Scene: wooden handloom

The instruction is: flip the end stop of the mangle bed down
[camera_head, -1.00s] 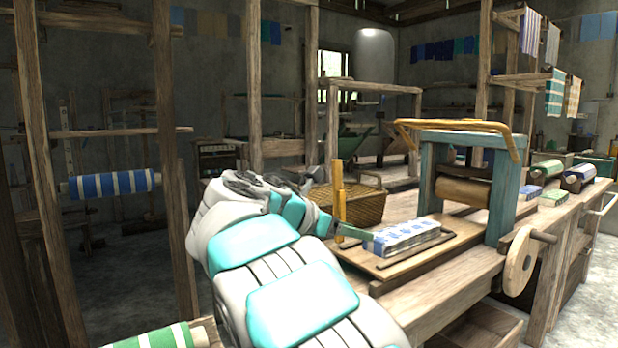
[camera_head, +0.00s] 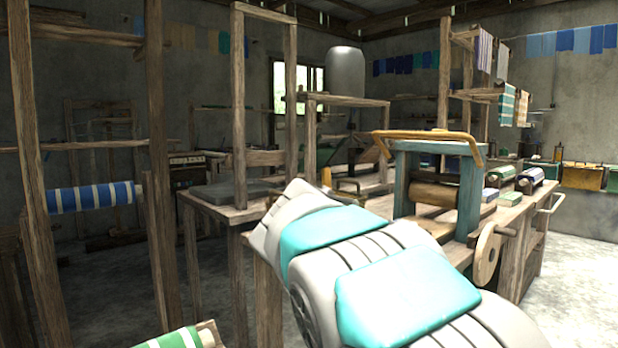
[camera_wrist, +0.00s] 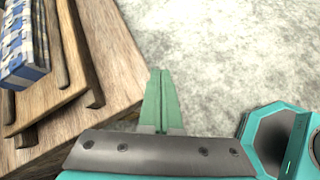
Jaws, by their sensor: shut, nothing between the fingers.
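The mangle (camera_head: 470,192) has a teal frame and a wooden roller, and stands on the bench at right of centre in the head view. My arm hides most of its bed there. The tip of a yellow upright piece (camera_head: 326,176), probably the end stop, shows above my arm; its lower part is hidden. In the wrist view the bed board (camera_wrist: 72,50) lies at left with a folded blue-and-white checked cloth (camera_wrist: 22,55) on it. My gripper (camera_wrist: 163,74) is shut and empty, over the floor just right of the bench corner. The end stop is not clear in the wrist view.
The wooden bench (camera_wrist: 112,55) ends left of my fingers in the wrist view; bare floor (camera_wrist: 220,50) lies beyond. Wooden loom posts (camera_head: 157,150) stand at left.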

